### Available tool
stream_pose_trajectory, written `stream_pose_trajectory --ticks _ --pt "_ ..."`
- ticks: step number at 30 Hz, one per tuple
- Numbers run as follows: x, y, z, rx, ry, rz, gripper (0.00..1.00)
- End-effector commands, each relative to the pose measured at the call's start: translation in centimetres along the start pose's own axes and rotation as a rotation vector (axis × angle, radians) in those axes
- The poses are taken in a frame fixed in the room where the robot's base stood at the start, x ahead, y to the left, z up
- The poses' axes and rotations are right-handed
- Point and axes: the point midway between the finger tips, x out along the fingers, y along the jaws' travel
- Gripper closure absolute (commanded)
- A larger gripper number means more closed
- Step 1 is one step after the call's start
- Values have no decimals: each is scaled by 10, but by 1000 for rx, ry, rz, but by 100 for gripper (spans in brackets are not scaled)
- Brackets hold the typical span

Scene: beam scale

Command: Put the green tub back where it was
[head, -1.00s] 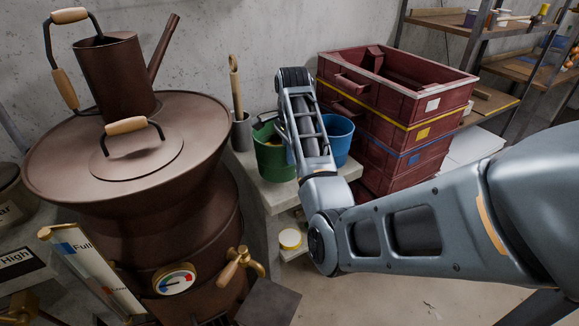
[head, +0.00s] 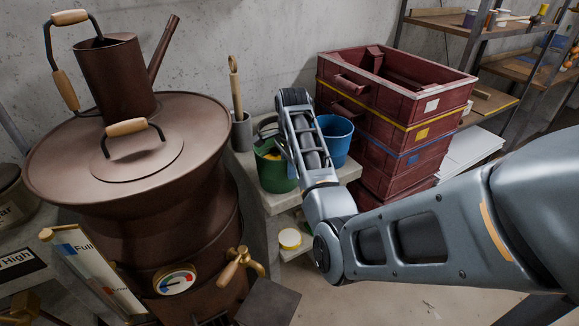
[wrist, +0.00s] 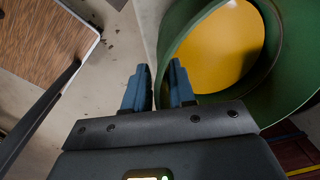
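The green tub (head: 278,178) stands low at the pale ledge, left of the blue tub (head: 338,142); I cannot tell whether its base touches the ledge. Yellow contents (wrist: 215,45) show inside it in the wrist view, where the green tub (wrist: 290,35) fills the upper right. My gripper (wrist: 159,78) is at the tub's rim, with one blue finger on each side of the wall, and appears shut on it. In the head view my arm hides most of the gripper and part of the tub.
A stack of dark red crates (head: 395,110) stands right of the blue tub. A grey cup (head: 241,130) with a wooden-handled tool is behind on the left. A large brown boiler (head: 130,150) fills the left.

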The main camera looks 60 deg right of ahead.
Motion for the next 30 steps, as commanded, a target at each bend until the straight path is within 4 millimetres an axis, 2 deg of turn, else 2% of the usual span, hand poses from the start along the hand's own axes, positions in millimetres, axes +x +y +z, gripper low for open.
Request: stream_pose_trajectory --ticks 3,13,17,21,30 --pt "0 0 0 0 0 0 66" --pt "-7 -1 0 0 0 -2 66" --pt "-25 -2 0 0 0 -6 66" --pt "-54 -1 0 1 0 -6 66" --pt "-77 -1 2 -1 -2 -2 66"
